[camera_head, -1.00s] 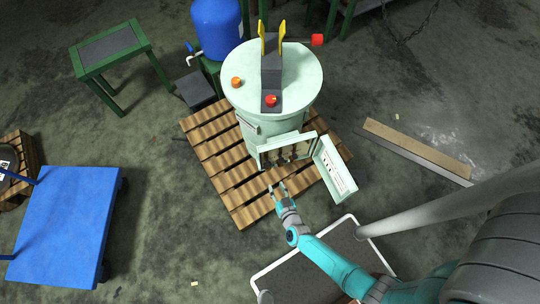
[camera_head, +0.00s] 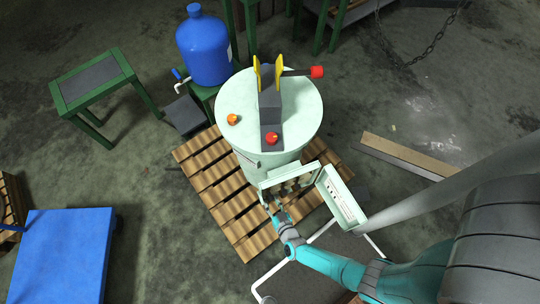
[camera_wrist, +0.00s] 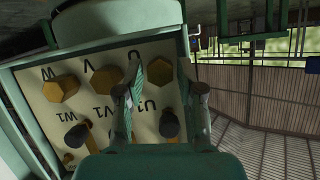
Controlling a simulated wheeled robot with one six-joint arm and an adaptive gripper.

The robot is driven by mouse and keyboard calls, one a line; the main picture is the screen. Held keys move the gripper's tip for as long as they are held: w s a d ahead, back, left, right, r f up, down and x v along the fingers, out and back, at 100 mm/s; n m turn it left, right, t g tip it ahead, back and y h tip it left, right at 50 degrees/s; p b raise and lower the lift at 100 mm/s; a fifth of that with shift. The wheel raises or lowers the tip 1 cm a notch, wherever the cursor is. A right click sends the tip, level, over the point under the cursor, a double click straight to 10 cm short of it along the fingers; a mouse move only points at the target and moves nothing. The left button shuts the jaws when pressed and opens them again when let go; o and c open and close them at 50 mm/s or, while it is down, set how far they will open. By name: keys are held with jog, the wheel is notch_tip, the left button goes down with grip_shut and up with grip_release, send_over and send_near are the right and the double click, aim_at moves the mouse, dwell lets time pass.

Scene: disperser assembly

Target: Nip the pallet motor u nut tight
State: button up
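The pale green motor (camera_head: 262,150) stands on a wooden pallet. Its terminal box (camera_head: 290,180) is open at the front. In the wrist view the terminal board (camera_wrist: 35,100) carries upside-down labels. The V nut (camera_wrist: 107,80) and W nut (camera_wrist: 60,88) are brass-coloured. My gripper (camera_wrist: 158,104) has its fingers apart at the board, on the U side. I see nothing held. Whether a finger touches the U nut, I cannot tell.
The box's open lid (camera_head: 341,196) hangs just right of my gripper. Dark-capped terminals (camera_wrist: 168,124) fill the lower row. The wooden pallet (camera_head: 232,210) lies under the motor. A blue platform (camera_head: 60,255) stands far left.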

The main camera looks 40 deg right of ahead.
grip_shut()
jog(key=shift+m, duration=0.3)
jog(key=shift+d+f+m+t+y, duration=0.1)
jog(key=shift+m+t+y, duration=0.25)
jog(key=shift+m+y, duration=0.55)
jog(key=shift+d+m+t+y, duration=0.1)
jog(key=shift+m+t+y, duration=0.35)
jog(key=shift+m, duration=0.85)
grip_release()
